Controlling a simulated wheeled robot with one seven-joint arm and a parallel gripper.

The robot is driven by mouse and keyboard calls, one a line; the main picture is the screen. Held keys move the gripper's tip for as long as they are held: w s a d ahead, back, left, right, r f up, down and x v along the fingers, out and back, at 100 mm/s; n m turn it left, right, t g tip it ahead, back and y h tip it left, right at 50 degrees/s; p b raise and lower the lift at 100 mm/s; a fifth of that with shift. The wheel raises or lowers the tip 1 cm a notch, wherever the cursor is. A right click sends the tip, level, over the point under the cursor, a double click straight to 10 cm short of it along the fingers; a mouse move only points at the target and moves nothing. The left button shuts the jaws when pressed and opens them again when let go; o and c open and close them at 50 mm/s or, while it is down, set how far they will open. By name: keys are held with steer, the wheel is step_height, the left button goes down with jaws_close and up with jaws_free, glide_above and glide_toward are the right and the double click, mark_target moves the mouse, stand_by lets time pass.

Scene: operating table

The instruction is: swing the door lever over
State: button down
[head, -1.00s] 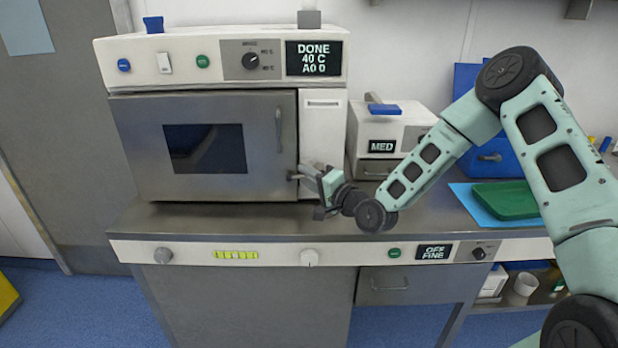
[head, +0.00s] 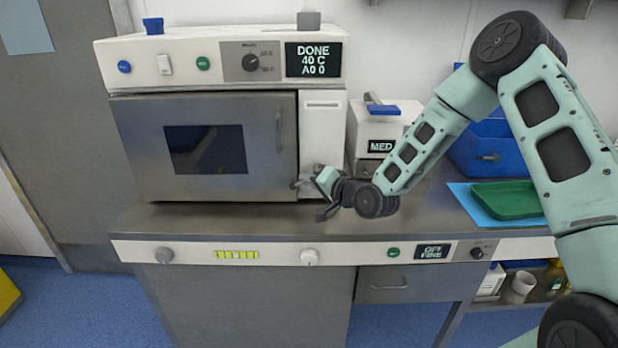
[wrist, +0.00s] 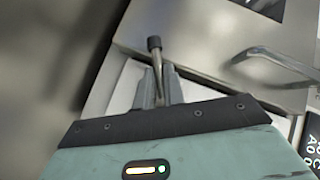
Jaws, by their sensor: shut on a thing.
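The door lever (wrist: 158,65) is a thin metal rod with a black knob, seen between my fingers in the wrist view. In the head view its small end (head: 296,184) shows at the lower right edge of the steel oven door (head: 140,160). My gripper (wrist: 160,88) is shut on the lever, with the knob standing out past the fingertips. In the head view my gripper (head: 312,183) is low in front of the white panel beside the door. The door looks closed. The lever's pivot is hard to make out.
The door's bar handle (head: 279,130) also shows in the wrist view (wrist: 275,62). A white box marked MED (head: 385,130) and a green tray (head: 505,200) stand to the right. The steel counter in front of the oven (head: 230,218) is clear.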

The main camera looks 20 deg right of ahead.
steer(key=shift+s+d+f+n+g+h+p, duration=0.15)
steer(key=shift+d+n+g+h+p, duration=0.25)
steer(key=shift+n+g+h+p, duration=0.7)
steer(key=shift+s+d+f+n+g+h+p, duration=0.15)
steer(key=shift+d+n+g+h, duration=0.25)
steer(key=shift+n+h, duration=0.8)
steer(key=shift+s+d+f+n+g+h+p, duration=0.15)
steer(key=shift+d+n+g+h+p, duration=0.4)
steer(key=shift+h, duration=1.05)
steer(key=shift+w+a+g, duration=0.1)
steer(key=shift+a+g, duration=0.05)
steer(key=shift+g, duration=0.1)
steer(key=c, duration=1.5)
jaws_free()
steer(key=shift+f, duration=0.1)
steer(key=v, duration=1.7)
steer(key=shift+r, duration=0.25)
